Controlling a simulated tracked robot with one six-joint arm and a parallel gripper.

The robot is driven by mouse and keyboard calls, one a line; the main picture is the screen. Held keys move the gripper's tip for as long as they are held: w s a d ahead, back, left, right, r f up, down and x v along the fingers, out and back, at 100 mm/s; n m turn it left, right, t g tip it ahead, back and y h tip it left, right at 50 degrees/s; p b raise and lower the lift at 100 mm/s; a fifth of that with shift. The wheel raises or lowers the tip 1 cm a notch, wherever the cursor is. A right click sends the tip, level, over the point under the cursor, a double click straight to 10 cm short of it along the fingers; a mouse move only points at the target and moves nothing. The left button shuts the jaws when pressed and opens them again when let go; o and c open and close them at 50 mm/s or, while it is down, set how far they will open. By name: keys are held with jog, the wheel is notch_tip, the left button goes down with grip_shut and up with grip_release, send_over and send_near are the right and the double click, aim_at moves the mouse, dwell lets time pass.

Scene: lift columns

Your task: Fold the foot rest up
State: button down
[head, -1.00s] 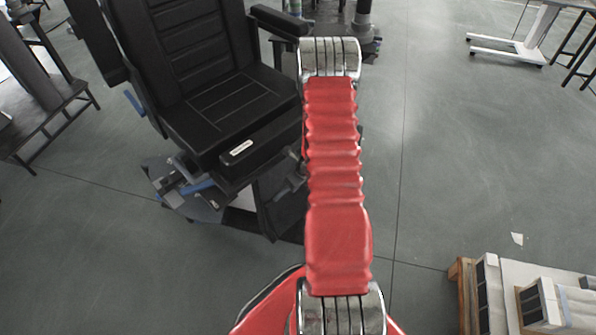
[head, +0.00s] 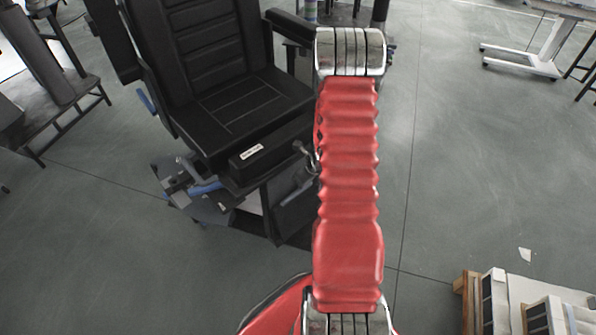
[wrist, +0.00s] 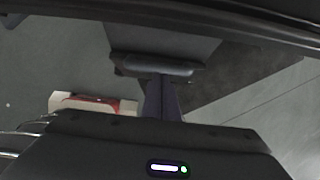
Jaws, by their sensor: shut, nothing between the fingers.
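The black wheelchair has its foot rest (head: 287,208) as a dark panel hanging steeply below the front of the seat (head: 240,105). Its right part is hidden behind my red arm. My gripper (head: 305,158) is a small grey shape at the arm's left edge, by the upper part of the foot rest, mostly hidden. In the wrist view, my gripper (wrist: 157,68) is shut and empty, with its tip against or just in front of a dark grey panel (wrist: 165,42) that looks like the foot rest. I cannot tell whether they touch.
A dark edge (wrist: 200,15), seemingly of the chair, crosses the top of the wrist view. A wooden pallet with boxes (head: 530,305) stands at the lower right, and a white-legged table (head: 525,60) at the upper right.

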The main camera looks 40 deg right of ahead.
jog(key=shift+w+r, duration=1.8)
jog(key=shift+s, duration=0.1)
jog(key=s+a+n+g+y, duration=0.1)
jog(key=s+a+n+y, duration=0.15)
jog(key=a+n, duration=0.45)
jog(key=s+a+r+n+t, duration=0.1)
jog(key=s+a+r+n, duration=0.4)
jog(key=r, duration=0.8)
jog(key=s+a+r+n+h, duration=0.1)
jog(key=s+a+r+n, duration=0.5)
jog(key=a+r+n, duration=0.5)
jog(key=s+a+r+n+t+h, duration=0.1)
jog(key=s+a+r+n, duration=0.5)
jog(key=a+r+n, duration=0.3)
notch_tip(320, 180, up, 6)
jog(key=n, duration=0.4)
jog(key=shift+t, duration=0.3)
